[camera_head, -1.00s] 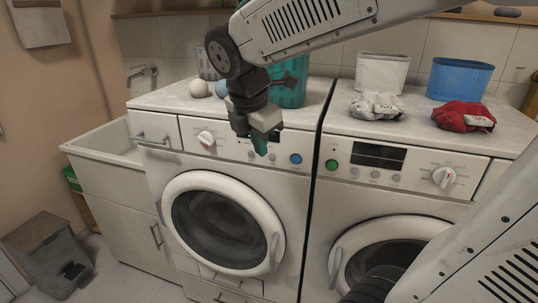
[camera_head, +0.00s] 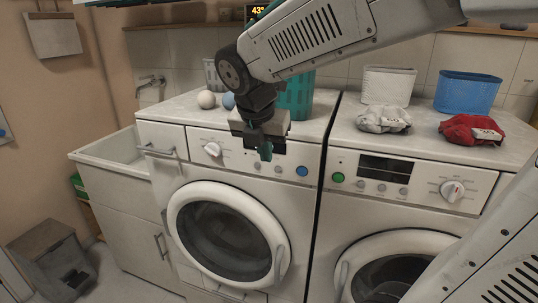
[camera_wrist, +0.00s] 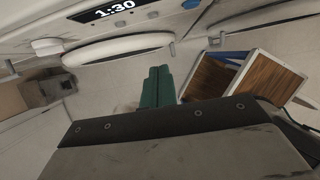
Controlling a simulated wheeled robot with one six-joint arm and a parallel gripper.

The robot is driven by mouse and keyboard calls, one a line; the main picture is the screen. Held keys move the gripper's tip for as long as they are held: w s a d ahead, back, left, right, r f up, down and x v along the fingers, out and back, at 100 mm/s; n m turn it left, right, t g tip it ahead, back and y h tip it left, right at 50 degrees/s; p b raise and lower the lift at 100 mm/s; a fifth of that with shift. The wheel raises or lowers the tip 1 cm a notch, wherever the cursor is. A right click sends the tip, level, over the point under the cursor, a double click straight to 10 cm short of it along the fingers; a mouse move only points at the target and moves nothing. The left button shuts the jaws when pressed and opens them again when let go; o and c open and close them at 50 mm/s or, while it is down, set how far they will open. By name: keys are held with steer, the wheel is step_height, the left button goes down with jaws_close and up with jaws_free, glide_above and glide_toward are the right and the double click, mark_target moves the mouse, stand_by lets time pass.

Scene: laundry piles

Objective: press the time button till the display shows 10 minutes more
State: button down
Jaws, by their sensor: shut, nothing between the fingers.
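The left washing machine (camera_head: 170,200) has a white dial (camera_head: 212,149), small grey buttons (camera_head: 278,168) and a blue button (camera_head: 302,171) on its front panel. Its dark display (camera_head: 280,147) is partly hidden behind my gripper in the head view. In the wrist view a display (camera_wrist: 110,11) reads 1:30, and a small button (camera_wrist: 190,4) shows at the top edge. My gripper (camera_head: 266,151) is shut and empty, its teal fingertips pointing down in front of the left panel. They also show in the wrist view (camera_wrist: 160,85). I cannot tell whether they touch the panel.
The right machine has a green button (camera_head: 338,177), a display (camera_head: 384,168) and a dial (camera_head: 452,191). On top stand a white basket (camera_head: 388,85), a blue basket (camera_head: 468,92), white cloth (camera_head: 383,119) and red cloth (camera_head: 470,130). A teal basket (camera_head: 297,98) stands behind my gripper.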

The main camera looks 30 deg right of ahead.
mark_target(274, 169)
steer(key=w+d+f, duration=0.1)
steer(key=f, duration=0.1)
steer(key=w+d+f, duration=0.1)
steer(key=d+f, duration=0.1)
steer(key=f, duration=0.1)
steer(key=w+d+f, duration=0.1)
steer(key=d+f, duration=0.1)
steer(key=f, duration=0.1)
steer(key=shift+w, duration=0.25)
steer(key=shift+w+d+r, duration=0.1)
steer(key=shift+w+d, duration=0.25)
steer(key=shift+d, duration=0.05)
